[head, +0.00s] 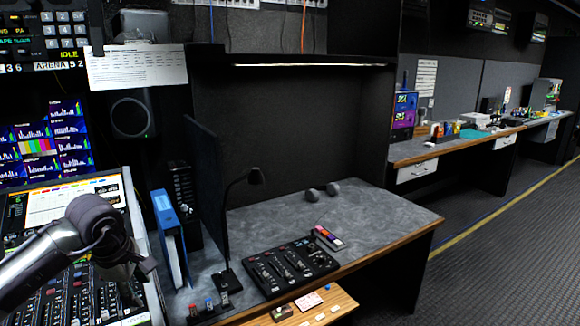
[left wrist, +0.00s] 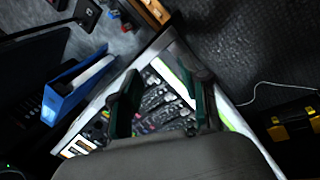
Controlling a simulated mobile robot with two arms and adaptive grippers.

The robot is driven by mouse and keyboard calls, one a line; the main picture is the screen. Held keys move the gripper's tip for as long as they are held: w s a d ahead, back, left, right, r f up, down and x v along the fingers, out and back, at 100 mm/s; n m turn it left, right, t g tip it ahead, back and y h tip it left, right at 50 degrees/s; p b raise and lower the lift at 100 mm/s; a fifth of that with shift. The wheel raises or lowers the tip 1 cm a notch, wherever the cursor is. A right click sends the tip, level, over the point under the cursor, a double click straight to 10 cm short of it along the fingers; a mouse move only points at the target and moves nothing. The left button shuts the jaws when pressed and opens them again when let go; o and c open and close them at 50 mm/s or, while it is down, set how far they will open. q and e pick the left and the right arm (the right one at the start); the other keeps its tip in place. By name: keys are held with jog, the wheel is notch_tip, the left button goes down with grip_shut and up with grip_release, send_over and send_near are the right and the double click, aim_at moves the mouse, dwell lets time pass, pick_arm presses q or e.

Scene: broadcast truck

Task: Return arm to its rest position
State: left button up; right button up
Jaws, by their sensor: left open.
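My left arm comes in from the left in the head view, over the mixing console (head: 75,290) at the lower left. Its gripper (head: 142,266) is partly hidden behind the dark wrist. In the left wrist view the two dark green fingers of the gripper (left wrist: 166,105) stand apart, with console controls showing between them and nothing held. The console (left wrist: 155,85) lies beyond the fingers; the height above it is hard to tell. My right gripper is not in view.
A blue binder (head: 168,238) stands just right of the console. A dark partition (head: 206,190) rises beside the binder. A black and yellow box (left wrist: 296,122) lies on the floor. Open floor extends at right.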

pick_arm(q)
jog(key=d+f+n+g+h, duration=0.1)
jog(key=d+f+n+h, duration=0.4)
jog(key=d, duration=0.3)
jog(key=d+f+n+h, duration=0.2)
jog(key=d+f+h, duration=0.4)
jog(key=d+f, duration=0.25)
notch_tip(320, 180, down, 15)
jog(key=w+a+n+t, duration=0.1)
jog(key=n+t, duration=0.8)
jog(key=n, duration=1.1)
jog(key=s+a+f+n+g+y, duration=0.1)
jog(key=s+a+f+n+y, duration=0.3)
jog(key=s+f+n, duration=0.6)
jog(key=s+a+f+n+g+y, duration=0.1)
jog(key=s+a+f+n+y, duration=0.35)
jog(key=s+f, duration=0.65)
jog(key=s+f+n+g, duration=0.2)
jog(key=s+f, duration=0.3)
jog(key=s, duration=0.5)
jog(key=s+d+f+n+g+y, duration=0.1)
jog(key=s+f+n+g, duration=0.2)
jog(key=s, duration=0.7)
jog(key=s+f+n+g+y, duration=0.1)
jog(key=s+f+n+g, duration=0.2)
jog(key=s+f, duration=0.4)
jog(key=s+n, duration=0.1)
jog(key=s, duration=0.2)
jog(key=shift+d, duration=0.25)
